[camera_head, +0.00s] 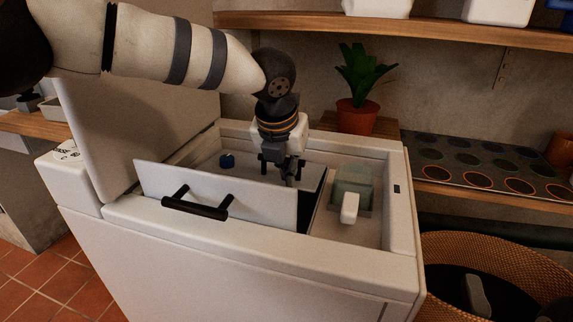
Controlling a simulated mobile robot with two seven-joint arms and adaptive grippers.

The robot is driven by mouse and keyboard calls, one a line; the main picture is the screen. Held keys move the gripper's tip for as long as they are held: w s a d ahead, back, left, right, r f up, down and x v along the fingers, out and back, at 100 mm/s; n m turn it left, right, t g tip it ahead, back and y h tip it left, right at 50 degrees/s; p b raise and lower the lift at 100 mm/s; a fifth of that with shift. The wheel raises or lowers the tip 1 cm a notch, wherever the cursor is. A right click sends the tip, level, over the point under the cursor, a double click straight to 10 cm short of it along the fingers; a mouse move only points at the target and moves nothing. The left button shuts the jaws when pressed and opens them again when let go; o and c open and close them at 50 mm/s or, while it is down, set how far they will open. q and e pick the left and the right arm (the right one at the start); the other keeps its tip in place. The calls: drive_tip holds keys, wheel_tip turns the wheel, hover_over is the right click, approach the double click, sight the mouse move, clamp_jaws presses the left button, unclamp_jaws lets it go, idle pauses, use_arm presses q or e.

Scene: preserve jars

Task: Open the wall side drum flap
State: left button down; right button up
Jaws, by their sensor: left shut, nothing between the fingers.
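The white top-loading machine (240,262) has its lid (145,125) standing up. In its top opening, a white flap with a black bar handle (197,204) stands raised on the near side. My right gripper is not in view.
A clear-lidded compartment with a white tab (349,208) lies right of the flaps. A potted plant (356,112) stands behind the machine. A shelf board (400,32) runs above. A patterned tray (490,165) and a wicker basket (495,250) are at right.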

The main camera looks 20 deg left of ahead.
use_arm(q)
drive_tip(key=shift+w+r+p, duration=0.1)
drive_tip(key=shift+r+p, duration=0.2)
drive_tip(key=shift+r, duration=0.05)
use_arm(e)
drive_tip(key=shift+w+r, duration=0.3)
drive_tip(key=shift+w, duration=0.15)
